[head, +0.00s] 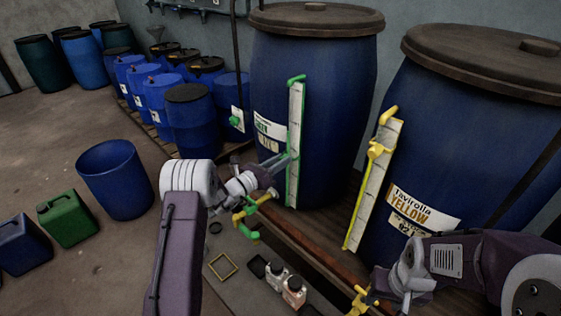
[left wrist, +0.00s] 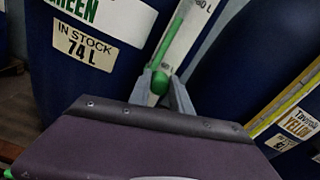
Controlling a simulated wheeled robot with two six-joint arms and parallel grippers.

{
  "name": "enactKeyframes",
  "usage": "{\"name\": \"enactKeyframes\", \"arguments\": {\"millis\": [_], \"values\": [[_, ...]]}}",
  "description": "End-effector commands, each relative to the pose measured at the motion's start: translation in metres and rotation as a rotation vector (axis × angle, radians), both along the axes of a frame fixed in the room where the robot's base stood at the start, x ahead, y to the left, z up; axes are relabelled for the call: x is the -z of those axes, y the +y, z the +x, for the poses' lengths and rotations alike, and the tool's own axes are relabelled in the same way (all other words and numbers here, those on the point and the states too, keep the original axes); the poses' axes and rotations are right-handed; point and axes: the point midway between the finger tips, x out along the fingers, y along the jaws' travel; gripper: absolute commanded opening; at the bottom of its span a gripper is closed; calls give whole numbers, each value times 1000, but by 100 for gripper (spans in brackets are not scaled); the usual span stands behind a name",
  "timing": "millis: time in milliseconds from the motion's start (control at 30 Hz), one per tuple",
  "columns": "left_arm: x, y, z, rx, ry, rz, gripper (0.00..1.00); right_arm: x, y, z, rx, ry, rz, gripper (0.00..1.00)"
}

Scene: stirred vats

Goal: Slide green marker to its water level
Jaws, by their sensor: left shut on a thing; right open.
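The green marker (left wrist: 159,83) sits on the green-edged white level gauge (head: 295,110) of the blue vat labelled GREEN (head: 340,90). My left gripper (head: 287,160) reaches the gauge a little below its middle. In the left wrist view my left gripper (left wrist: 160,85) is shut on the marker, with a finger on each side. The vat's label (left wrist: 85,35) reads "IN STOCK 74 L"; a gauge mark above the marker is only partly readable. The water level cannot be made out. My right gripper (head: 382,285) is open at the lower right, near a yellow tap (head: 362,300).
To the right stands the vat labelled YELLOW (head: 455,110), with a yellow-edged gauge (head: 375,180) and yellow marker (head: 376,149). Both vats stand on a wooden platform (head: 325,235).

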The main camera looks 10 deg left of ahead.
Motion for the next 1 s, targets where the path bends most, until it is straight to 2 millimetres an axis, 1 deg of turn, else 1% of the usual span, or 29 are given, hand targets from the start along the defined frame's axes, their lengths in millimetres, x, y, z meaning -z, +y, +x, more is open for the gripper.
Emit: {"name": "enactKeyframes", "arguments": {"millis": [67,300,400,533,833,867,900,933,1000], "values": [[-8,0,1,-1,-4,0,0,-4,0,0,0,0,0,46],[-65,1,1,-2,-6,-1,0,-27,0,0,0,0,0,46],[-82,1,1,-1,-4,0,0,-32,0,0,0,0,0,46],[-92,0,0,-1,-4,0,0,-35,0,0,0,0,0,46],[-92,0,0,-1,-2,0,0,-34,0,0,0,0,0,46],[-92,0,0,-1,-2,0,30,-34,0,0,0,0,0,46],[-92,0,0,-1,-2,0,41,-34,0,0,0,0,0,46],[-92,0,0,-1,-2,0,46,-34,0,0,0,0,0,46],[-91,0,0,0,-1,-1,46,-34,0,0,0,0,0,46]]}}
